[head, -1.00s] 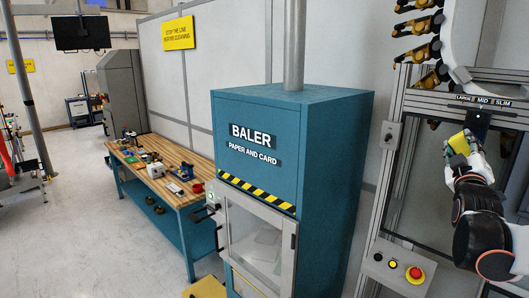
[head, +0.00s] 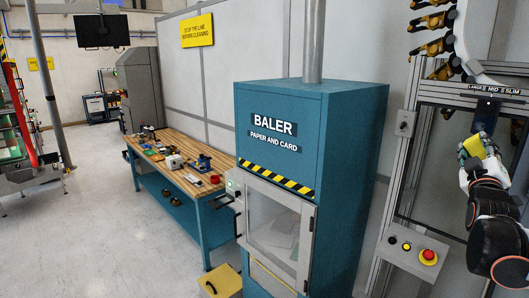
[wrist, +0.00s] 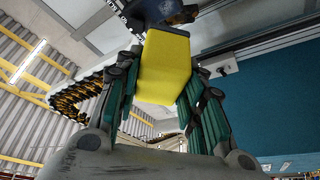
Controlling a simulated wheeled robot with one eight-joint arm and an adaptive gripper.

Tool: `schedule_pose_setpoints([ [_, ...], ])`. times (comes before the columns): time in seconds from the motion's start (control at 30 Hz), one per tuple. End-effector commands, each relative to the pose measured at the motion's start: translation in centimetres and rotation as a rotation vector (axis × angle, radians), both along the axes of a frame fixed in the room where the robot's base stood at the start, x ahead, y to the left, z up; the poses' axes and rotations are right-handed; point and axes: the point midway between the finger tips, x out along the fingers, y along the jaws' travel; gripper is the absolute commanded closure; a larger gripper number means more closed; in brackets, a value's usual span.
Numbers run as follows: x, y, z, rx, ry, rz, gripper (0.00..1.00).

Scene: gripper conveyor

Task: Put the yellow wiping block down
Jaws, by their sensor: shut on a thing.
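The yellow wiping block (wrist: 164,68) is between the fingers of my gripper (wrist: 165,85) in the wrist view, with dark green finger pads on both sides of it. In the head view the yellow block (head: 474,146) is at the right, held in my gripper (head: 478,150) up in front of the tall framed machine. My gripper is shut on the block. The block is clear of any table or bench. Parts of it are hidden by the fingers.
A wooden workbench (head: 178,178) with several small items stands left of the teal baler (head: 345,150). A yellow box (head: 222,282) is on the floor by the baler. The floor (head: 100,235) at left is clear.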

Motion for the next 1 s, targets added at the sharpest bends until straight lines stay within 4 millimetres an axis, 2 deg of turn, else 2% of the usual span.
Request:
schedule_pose_setpoints([
  [0.27, 0.0, 0.0, -4.0, 0.0, 0.0, 0.0, 0.83],
  [1.0, 0.0, 0.0, -19.1, 0.0, 0.0, 0.0, 0.83],
])
